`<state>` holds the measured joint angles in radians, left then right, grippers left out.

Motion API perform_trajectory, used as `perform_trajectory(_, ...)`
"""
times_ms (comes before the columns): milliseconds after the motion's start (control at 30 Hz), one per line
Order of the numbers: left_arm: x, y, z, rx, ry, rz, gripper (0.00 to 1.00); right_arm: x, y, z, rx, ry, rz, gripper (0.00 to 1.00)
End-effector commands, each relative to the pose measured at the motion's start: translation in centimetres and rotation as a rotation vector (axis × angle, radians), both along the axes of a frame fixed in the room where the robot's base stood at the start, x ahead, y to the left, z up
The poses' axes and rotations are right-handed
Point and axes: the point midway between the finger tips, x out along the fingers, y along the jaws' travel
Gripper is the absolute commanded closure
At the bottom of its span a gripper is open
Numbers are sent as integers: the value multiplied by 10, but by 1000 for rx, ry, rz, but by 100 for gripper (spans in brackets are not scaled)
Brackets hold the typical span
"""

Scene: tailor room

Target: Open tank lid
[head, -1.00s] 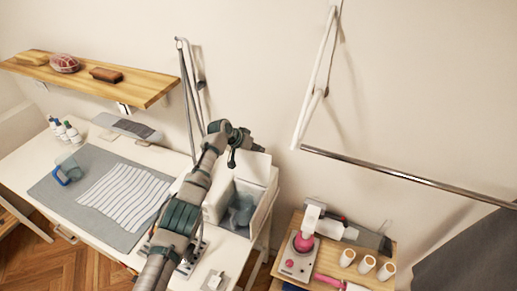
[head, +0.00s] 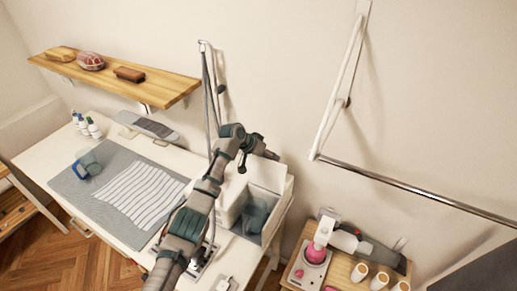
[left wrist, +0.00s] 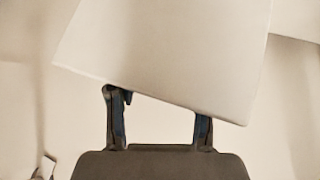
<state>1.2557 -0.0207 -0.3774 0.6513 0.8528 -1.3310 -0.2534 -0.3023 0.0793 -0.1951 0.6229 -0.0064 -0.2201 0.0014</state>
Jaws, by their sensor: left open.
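A white box-shaped unit (head: 231,206) stands at the right end of the white table. A bluish see-through tank (head: 256,213) sits in its open right part. A white upright panel (head: 266,173) rises behind the tank; whether it is the raised lid or the back wall, I cannot tell. My left gripper (head: 268,152) is above this panel, near its top edge. In the left wrist view a white panel (left wrist: 165,50) fills the space ahead of the open left gripper (left wrist: 160,118), whose fingers are apart near its lower edge. Contact is unclear. My right gripper is not in view.
A wooden shelf (head: 165,88) and a metal rail (head: 400,185) are on the wall. A wooden cart (head: 340,271) stands at the right.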

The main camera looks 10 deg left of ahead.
Motion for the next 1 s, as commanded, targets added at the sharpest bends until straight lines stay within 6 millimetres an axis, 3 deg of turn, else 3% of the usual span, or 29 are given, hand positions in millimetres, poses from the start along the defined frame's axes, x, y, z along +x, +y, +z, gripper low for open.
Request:
perform_trajectory(200,-18,26,40,0,-9,1,50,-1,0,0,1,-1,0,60)
perform_trajectory(400,-29,42,65,1,-8,0,50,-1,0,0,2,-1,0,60)
perform_trajectory(1000,-33,48,73,1,-6,1,50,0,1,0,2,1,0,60)
